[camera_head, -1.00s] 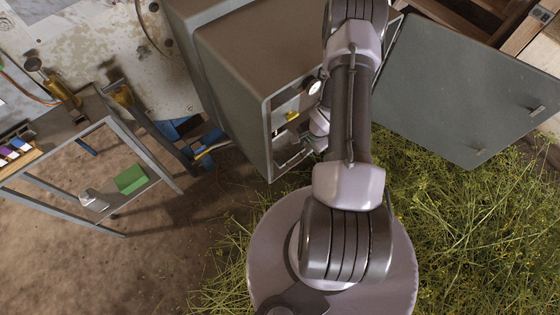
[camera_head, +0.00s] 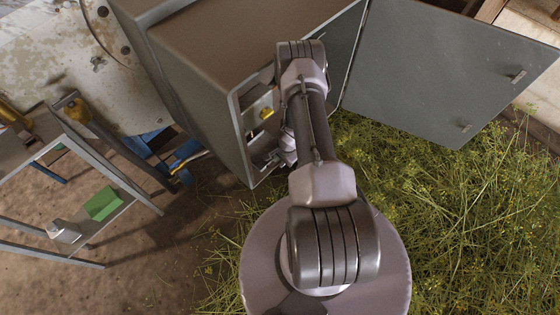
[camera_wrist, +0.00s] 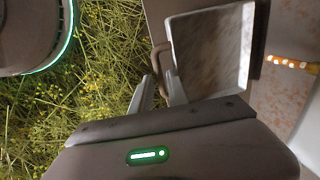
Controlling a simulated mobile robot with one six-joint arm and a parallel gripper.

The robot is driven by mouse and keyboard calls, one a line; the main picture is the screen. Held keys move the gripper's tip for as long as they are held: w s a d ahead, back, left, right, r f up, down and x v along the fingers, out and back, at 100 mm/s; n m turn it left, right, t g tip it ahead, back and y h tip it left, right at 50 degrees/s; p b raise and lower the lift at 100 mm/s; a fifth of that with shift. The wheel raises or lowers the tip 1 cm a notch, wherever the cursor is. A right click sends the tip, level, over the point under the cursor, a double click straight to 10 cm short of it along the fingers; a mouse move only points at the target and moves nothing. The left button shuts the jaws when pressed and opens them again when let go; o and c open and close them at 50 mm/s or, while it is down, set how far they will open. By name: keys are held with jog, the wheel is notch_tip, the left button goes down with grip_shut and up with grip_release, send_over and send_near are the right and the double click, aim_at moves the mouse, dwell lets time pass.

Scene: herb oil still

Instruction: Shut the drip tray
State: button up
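The drip tray (camera_wrist: 208,50) is a shallow square pan with a pale rim and a mottled inside, seen in the wrist view. Its inside shows, so it stands at least partly out. A brown bar handle (camera_wrist: 157,62) sticks out from its left side. My gripper (camera_wrist: 159,76) has its two fingers apart at the handle, with part of the handle between them. I cannot tell whether they touch it. In the head view my arm hides most of the gripper and the tray, at the open front of the grey cabinet (camera_head: 235,45).
The cabinet's grey door (camera_head: 440,65) stands wide open on the right. A yellow knob (camera_head: 266,113) shows inside the cabinet. A metal side table (camera_head: 92,165) with a green block (camera_head: 102,204) stands on the left. Grass clippings (camera_head: 460,220) cover the floor on the right.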

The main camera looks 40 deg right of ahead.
grip_shut()
dwell(1.4)
